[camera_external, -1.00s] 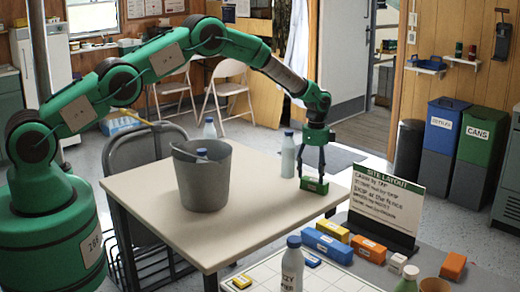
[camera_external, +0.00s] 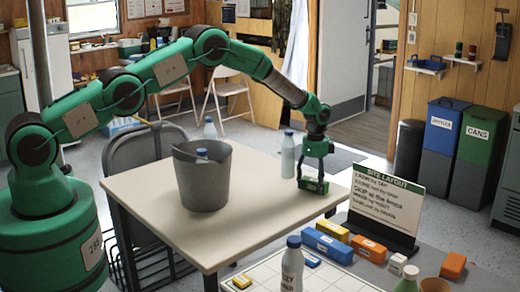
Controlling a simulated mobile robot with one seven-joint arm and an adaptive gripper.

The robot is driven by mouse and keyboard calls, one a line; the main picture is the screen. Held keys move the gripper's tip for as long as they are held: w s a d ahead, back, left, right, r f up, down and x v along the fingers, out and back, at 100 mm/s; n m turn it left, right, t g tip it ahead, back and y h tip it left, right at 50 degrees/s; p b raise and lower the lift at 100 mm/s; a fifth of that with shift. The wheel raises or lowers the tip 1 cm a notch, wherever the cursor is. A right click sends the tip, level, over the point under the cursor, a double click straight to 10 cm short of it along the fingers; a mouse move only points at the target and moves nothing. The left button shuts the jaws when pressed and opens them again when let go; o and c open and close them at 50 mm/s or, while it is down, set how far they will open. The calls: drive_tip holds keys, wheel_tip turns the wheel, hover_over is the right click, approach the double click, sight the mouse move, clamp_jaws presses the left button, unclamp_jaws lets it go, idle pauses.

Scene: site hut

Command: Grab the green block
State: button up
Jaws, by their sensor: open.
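The green block (camera_external: 314,186) lies on the right part of the cream table top (camera_external: 262,220). It has a pale label on its near side. My gripper (camera_external: 313,179) points down over the block, with its dark fingers open and their tips at the block. The picture is too small to tell whether the fingers touch it.
A grey bucket (camera_external: 203,180) with a bottle in it stands on the table left of my gripper. A white bottle (camera_external: 288,155) stands close behind the gripper's left side. A sign (camera_external: 385,202) and several coloured blocks stand on a nearer surface at the right.

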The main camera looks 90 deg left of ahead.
sight(314, 181)
drive_tip(key=c, duration=1.4)
drive_tip(key=shift+o, duration=0.2)
drive_tip(key=shift+r, duration=0.1)
drive_tip(key=shift+r+p, duration=0.35)
drive_tip(key=shift+r, duration=1.35)
drive_tip(key=s+d, duration=0.3)
drive_tip(key=s, duration=0.1)
drive_tip(key=s+d+r+p, duration=0.1)
drive_tip(key=s+d, duration=0.2)
drive_tip(key=s, duration=0.1)
drive_tip(key=s+d, duration=0.3)
drive_tip(key=s, duration=0.2)
drive_tip(key=shift+s+r+p, duration=0.1)
drive_tip(key=shift+r+p, duration=0.1)
drive_tip(key=shift+p, duration=0.1)
